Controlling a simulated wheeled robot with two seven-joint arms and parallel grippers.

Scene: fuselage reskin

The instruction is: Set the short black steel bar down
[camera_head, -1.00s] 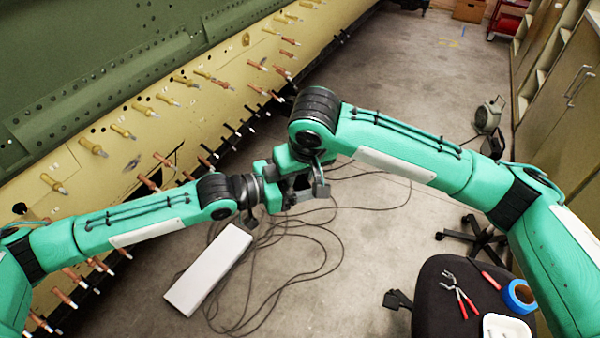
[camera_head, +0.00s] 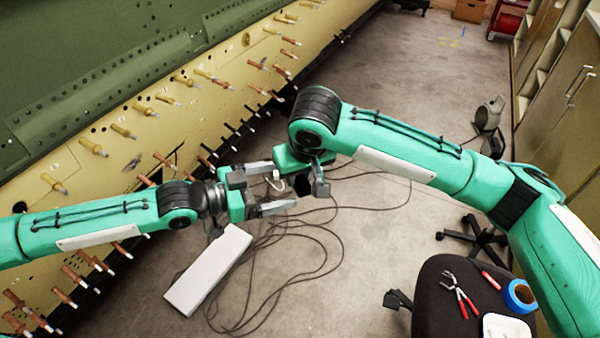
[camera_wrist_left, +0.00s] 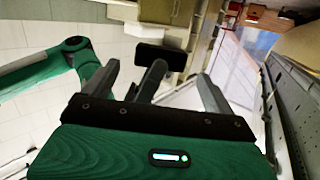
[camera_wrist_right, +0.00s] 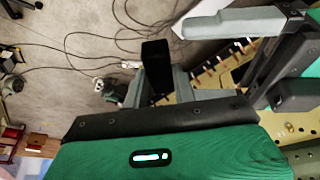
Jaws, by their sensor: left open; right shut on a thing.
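The short black steel bar (camera_wrist_right: 157,62) stands out between the fingers of my right gripper (camera_wrist_right: 159,78) in the right wrist view, and that gripper is shut on it. In the head view my right gripper (camera_head: 308,184) points down over the floor, and the bar is hard to make out there. My left gripper (camera_head: 286,184) is open beside it, its fingers spread towards the right gripper. In the left wrist view the left fingers (camera_wrist_left: 157,72) are wide apart, with a dark shape between them that I cannot identify for sure.
The fuselage panel (camera_head: 130,108), set with several protruding fasteners, runs along the left. A white box (camera_head: 208,272) and loose cables (camera_head: 290,265) lie on the floor below the grippers. A black chair (camera_head: 437,310) carries pliers and blue tape (camera_head: 519,296). Cabinets (camera_head: 562,95) line the right.

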